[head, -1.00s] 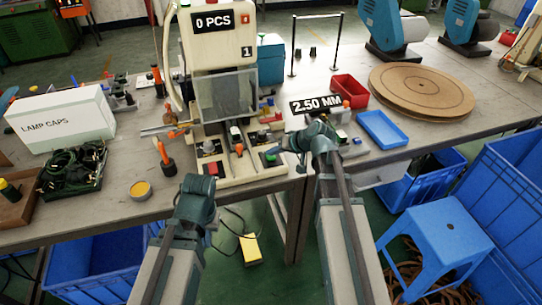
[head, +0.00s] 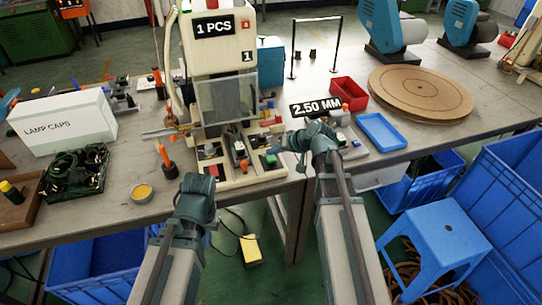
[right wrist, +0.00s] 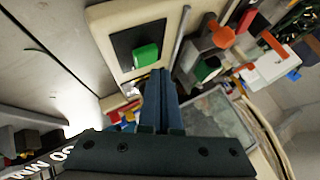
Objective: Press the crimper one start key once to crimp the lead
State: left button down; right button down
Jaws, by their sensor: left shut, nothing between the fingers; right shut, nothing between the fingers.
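Crimper one (head: 214,55) is the cream machine at the back of the bench, with a "1" label and a counter (head: 214,28) reading 1 PCS. Its green start key (head: 270,160) is on the front right of its base, and shows on a black panel in the right wrist view (right wrist: 146,55). My right gripper (head: 281,147) is shut and empty beside the green key; in the right wrist view its fingertips (right wrist: 157,74) appear just short of the key. My left gripper (head: 197,184) is shut in front of the base's left side, its fingertips mostly hidden.
A 2.50 MM sign (head: 315,108), a red bin (head: 348,90) and a blue tray (head: 382,132) stand to the right. A lamp caps box (head: 62,122) and a tray of dark leads (head: 75,170) lie left. A blue stool (head: 432,230) stands on the floor.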

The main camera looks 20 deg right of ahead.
aim_at(273, 160)
notch_tip(273, 160, up, 5)
jog(key=p, duration=0.5)
jog(key=shift+r, duration=0.1)
dwell(0.3)
dwell(0.5)
jog(key=s+a+f+n+g+h, duration=0.1)
jog(key=s+a+f+g+h, duration=0.15)
jog(key=s, duration=0.65)
jog(key=s+a+f+g+h, duration=0.1)
jog(key=s+f+g+h, duration=0.25)
jog(key=s, duration=0.55)
jog(key=s+a+r+n+p, duration=0.1)
jog(key=s+a+n, duration=0.1)
jog(key=a, duration=0.3)
jog(key=s+a+r+n+g+h+p, duration=0.1)
jog(key=s+a+r+n+p, duration=0.1)
jog(key=a, duration=0.3)
jog(key=shift+s+a+p, duration=0.15)
jog(key=shift+s+p, duration=0.15)
jog(key=shift+s, duration=0.2)
